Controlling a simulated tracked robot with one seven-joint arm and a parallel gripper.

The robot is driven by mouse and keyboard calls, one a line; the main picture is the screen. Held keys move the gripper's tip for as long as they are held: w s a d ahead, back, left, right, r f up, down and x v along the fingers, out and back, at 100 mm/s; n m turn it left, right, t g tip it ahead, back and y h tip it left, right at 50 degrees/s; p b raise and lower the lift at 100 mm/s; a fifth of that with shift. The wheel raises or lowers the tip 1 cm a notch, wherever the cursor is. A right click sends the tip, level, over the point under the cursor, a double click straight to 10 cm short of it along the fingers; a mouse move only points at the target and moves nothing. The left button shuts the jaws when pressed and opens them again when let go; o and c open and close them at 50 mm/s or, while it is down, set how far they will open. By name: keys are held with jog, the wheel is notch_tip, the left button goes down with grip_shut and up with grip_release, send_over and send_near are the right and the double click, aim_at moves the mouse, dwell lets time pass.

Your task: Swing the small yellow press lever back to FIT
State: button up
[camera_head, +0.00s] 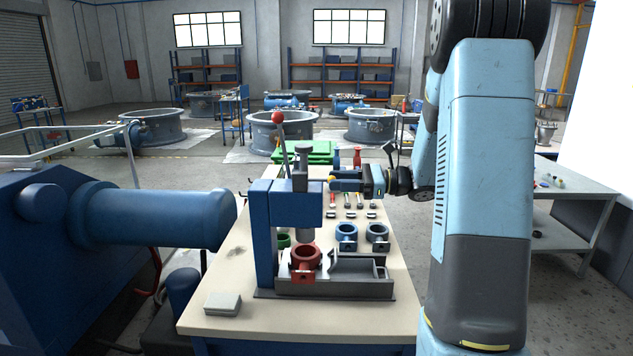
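The blue press (264,235) stands on the workbench, with a grey ram above a red valve ring (305,257) on its base. A long lever with a red ball (278,117) rises from the press top. A small yellow spot (331,179) shows just right of the press head; it looks like the small yellow lever's end, but it is too small to be sure. My gripper (335,185) reaches in from the right, pointing left, with its tip right at this spot. I cannot tell whether they touch. Its fingers are too small to read, and no FIT mark is legible.
Blue valve rings (347,232) and several small tools (347,201) lie on the workbench (225,273) behind and right of the press. A grey block (222,304) lies at the front left. A green box (318,150) is behind.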

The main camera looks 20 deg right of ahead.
aim_at(318, 179)
jog(key=x, duration=0.5)
jog(key=shift+w+a, duration=0.1)
jog(key=shift+a, duration=0.25)
jog(key=shift+c, duration=0.4)
grip_shut()
jog(key=shift+r, duration=0.1)
